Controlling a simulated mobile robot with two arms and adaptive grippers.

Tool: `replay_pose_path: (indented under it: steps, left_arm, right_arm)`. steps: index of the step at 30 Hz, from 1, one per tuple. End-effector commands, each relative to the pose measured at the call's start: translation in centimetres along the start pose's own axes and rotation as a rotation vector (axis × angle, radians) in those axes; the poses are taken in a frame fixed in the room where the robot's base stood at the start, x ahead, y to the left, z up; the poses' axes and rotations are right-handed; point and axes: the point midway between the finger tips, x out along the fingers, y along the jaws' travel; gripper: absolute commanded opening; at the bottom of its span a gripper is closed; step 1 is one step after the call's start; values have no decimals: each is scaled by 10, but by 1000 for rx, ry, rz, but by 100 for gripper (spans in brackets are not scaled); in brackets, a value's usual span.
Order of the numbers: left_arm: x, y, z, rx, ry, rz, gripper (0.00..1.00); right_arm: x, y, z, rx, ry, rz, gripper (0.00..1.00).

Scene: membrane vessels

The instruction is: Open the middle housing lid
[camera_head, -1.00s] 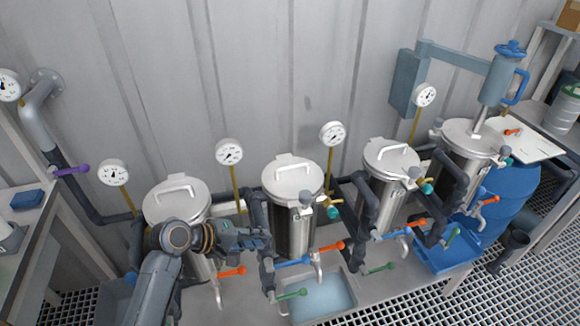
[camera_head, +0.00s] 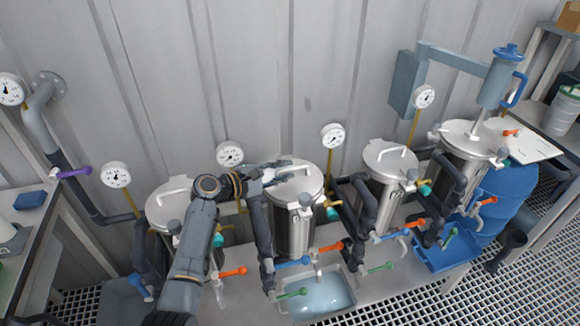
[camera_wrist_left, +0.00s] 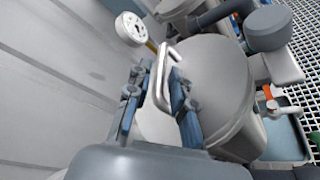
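The middle housing (camera_head: 292,228) is an upright steel vessel. Its round lid (camera_head: 308,188) lies flat on top, with a bar handle across it and a clamp knob (camera_head: 305,199) at its front edge. In the left wrist view the lid (camera_wrist_left: 215,85) fills the middle and its handle (camera_wrist_left: 163,70) rises between my fingers. My left gripper (camera_head: 291,168) is over the lid's far left part, at the handle. In the left wrist view its two fingers (camera_wrist_left: 158,103) stand apart on either side of the handle, with gaps visible. My right gripper is not in view.
Similar lidded vessels stand on the left (camera_head: 163,207) and right (camera_head: 378,190). A gauge (camera_head: 333,135) rises behind the lid, near the back wall. Dark pipes and coloured valve levers crowd the front, above a water-filled basin (camera_head: 350,292).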

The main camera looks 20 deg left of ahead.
Motion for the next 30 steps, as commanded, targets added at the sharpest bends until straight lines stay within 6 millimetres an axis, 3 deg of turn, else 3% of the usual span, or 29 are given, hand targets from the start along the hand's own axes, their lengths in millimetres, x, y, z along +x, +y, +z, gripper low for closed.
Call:
replay_pose_path:
  steps: [6, 16, 20, 30]
  left_arm:
    - [22, 0, 0, 1, 1, 0, 22]
    - [26, 0, -1, 2, 1, 0, 22]
    - [25, 0, -1, 2, 1, 0, 0]
    - [25, 1, 0, -2, 1, -2, 0]
  right_arm:
    - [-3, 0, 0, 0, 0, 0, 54]
    - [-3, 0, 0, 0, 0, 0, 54]
    - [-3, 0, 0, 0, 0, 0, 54]
    - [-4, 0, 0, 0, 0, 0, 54]
